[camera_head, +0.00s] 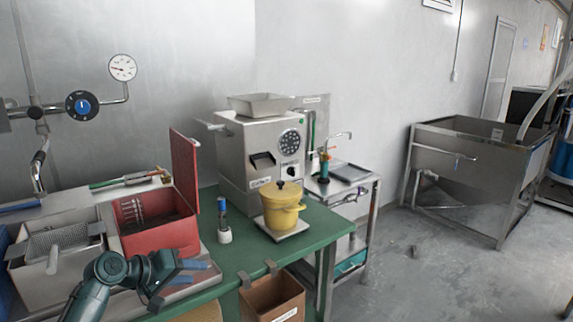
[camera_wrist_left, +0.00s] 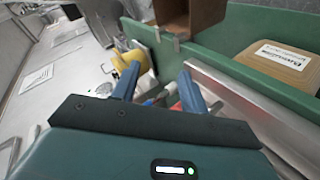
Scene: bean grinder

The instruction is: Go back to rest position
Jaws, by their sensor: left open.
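My left gripper (camera_head: 207,272) is at the lower left of the head view, low over the front of the green table (camera_head: 236,258), just in front of the open red box (camera_head: 128,240). Its two blue fingers are apart with nothing between them. The left wrist view also shows the open fingers of the left gripper (camera_wrist_left: 158,86), with the green table edge (camera_wrist_left: 225,75) beyond them. My right gripper is in neither view.
The grinder (camera_head: 232,155) stands at the back of the table, with a yellow lidded pot (camera_head: 281,212) in front. A cardboard box (camera_head: 262,298) hangs at the front edge. Open floor lies right.

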